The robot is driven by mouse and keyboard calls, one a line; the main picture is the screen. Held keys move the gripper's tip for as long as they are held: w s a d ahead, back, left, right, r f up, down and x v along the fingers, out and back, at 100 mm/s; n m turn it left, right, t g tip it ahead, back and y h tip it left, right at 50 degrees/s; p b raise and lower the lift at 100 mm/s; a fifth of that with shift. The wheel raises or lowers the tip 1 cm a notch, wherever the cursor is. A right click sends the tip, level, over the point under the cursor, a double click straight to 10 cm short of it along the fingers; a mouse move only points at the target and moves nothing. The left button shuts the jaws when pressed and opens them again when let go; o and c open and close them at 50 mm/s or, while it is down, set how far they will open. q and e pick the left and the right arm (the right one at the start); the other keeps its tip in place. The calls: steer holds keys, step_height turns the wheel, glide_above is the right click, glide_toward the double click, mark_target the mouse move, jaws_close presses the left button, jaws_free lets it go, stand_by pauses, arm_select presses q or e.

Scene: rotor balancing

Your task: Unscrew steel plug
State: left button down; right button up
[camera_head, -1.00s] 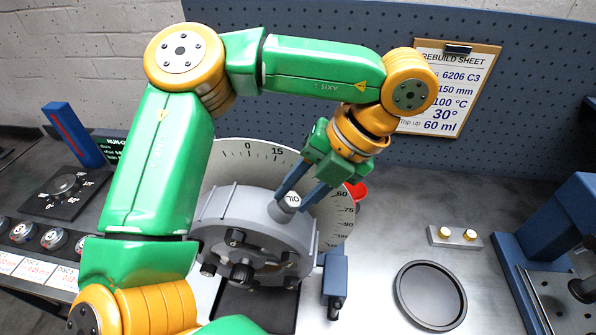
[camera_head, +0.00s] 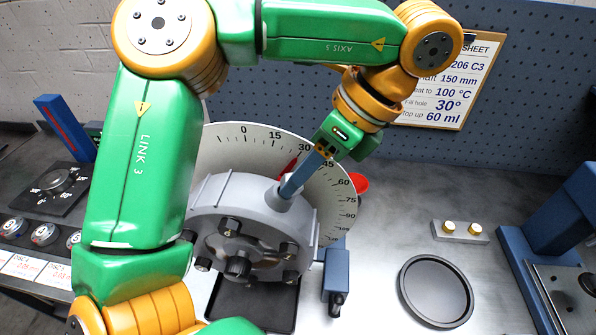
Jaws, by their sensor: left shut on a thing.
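The grey round housing (camera_head: 222,190) stands upright in front of a white degree dial (camera_head: 338,207). A short grey filler neck (camera_head: 280,201) rises from its upper right rim. My left gripper (camera_head: 288,190) comes down at a slant from the upper right, its blue fingers at the top of this neck. It is shut on the steel plug there. The fingers, seen nearly edge-on, hide most of the plug, so I cannot tell whether it is seated or lifted. My right gripper is out of view.
A red pointer (camera_head: 287,168) shows on the dial, with a red cup (camera_head: 361,183) behind it. A blue press (camera_head: 548,225) stands far right. Bench between is clear.

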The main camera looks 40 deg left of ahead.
arm_select(q)
steer(key=p+v, duration=0.3)
steer(key=v, duration=0.3)
steer(key=shift+d, duration=0.15)
steer(key=shift+r, duration=0.1)
stand_by(0.3)
